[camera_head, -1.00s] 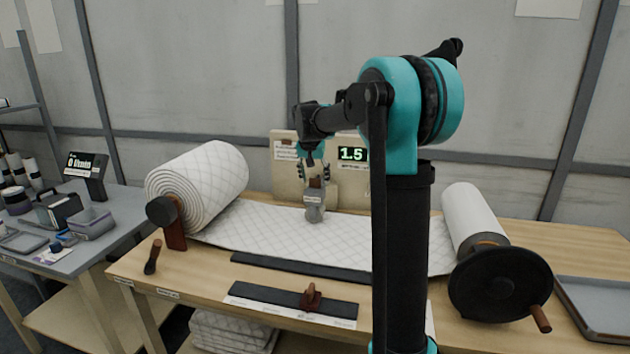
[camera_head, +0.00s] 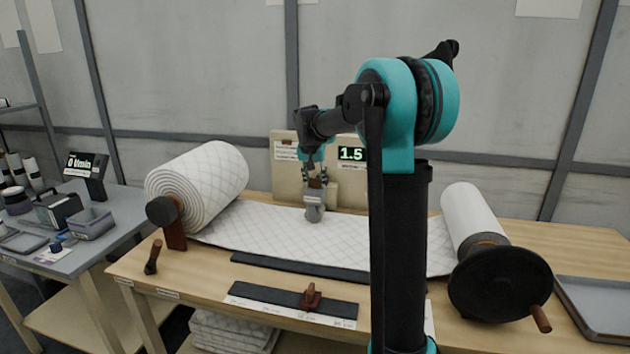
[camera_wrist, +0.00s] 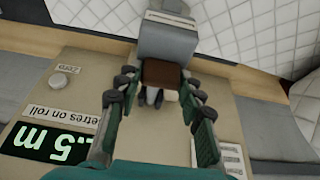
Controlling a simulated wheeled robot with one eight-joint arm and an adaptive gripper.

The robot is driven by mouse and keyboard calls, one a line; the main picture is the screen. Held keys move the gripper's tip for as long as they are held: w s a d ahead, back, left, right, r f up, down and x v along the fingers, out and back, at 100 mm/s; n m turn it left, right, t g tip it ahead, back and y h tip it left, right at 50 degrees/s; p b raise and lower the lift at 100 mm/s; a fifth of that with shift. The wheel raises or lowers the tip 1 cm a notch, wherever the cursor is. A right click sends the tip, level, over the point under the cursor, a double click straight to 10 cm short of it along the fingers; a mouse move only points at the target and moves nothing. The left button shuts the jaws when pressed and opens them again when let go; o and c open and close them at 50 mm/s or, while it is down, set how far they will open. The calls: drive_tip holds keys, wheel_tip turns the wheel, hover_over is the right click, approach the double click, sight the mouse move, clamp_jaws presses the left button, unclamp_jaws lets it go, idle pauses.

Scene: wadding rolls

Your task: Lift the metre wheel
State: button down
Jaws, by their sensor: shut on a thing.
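The metre wheel (camera_head: 315,207) is a grey block with a brown grip on top, standing at the far edge of the white quilted wadding (camera_head: 270,228), in front of the counter panel. It also shows in the wrist view as a grey body (camera_wrist: 166,38) with the brown grip (camera_wrist: 162,74) below it. My gripper (camera_head: 316,180) is over it from above, its fingers on both sides of the brown grip. In the wrist view my gripper (camera_wrist: 155,97) is shut on that grip. The wheel's underside is hidden, so I cannot tell whether it touches the wadding.
The counter panel (camera_head: 286,179) behind reads 1.5. A large quilted roll (camera_head: 215,180) stands left, a white roll (camera_head: 466,215) with a black crank wheel (camera_head: 497,284) right. A dark strip (camera_head: 290,266) and a brown-handled bar (camera_head: 270,296) lie in front.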

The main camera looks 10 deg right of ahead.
drive_tip(key=shift+r, duration=0.1)
drive_tip(key=shift+w+d+r+g+y, duration=0.3)
drive_tip(key=shift+w+r+g+y, duration=0.1)
drive_tip(key=shift+w+r+g, duration=0.35)
drive_tip(key=shift+w+d+r+g+y, duration=0.25)
drive_tip(key=shift+w+r+g, duration=0.15)
drive_tip(key=shift+r+g, duration=0.25)
drive_tip(key=shift+w+d+r+g+y, duration=0.1)
drive_tip(key=shift+w+r+g+y, duration=0.2)
drive_tip(key=shift+r+g, duration=0.3)
drive_tip(key=shift+w+r, duration=0.25)
drive_tip(key=shift+w, duration=0.05)
drive_tip(key=shift+w+d+r, duration=0.35)
drive_tip(key=shift+w, duration=0.4)
drive_tip(key=shift+w+d+r, duration=0.35)
drive_tip(key=shift+w+r, duration=0.05)
drive_tip(key=shift+w, duration=0.35)
drive_tip(key=shift+w+d+r, duration=0.35)
drive_tip(key=shift+w, duration=0.4)
drive_tip(key=c, duration=1.2)
unclamp_jaws()
drive_tip(key=shift+w, duration=0.1)
drive_tip(key=shift+o, duration=1.2)
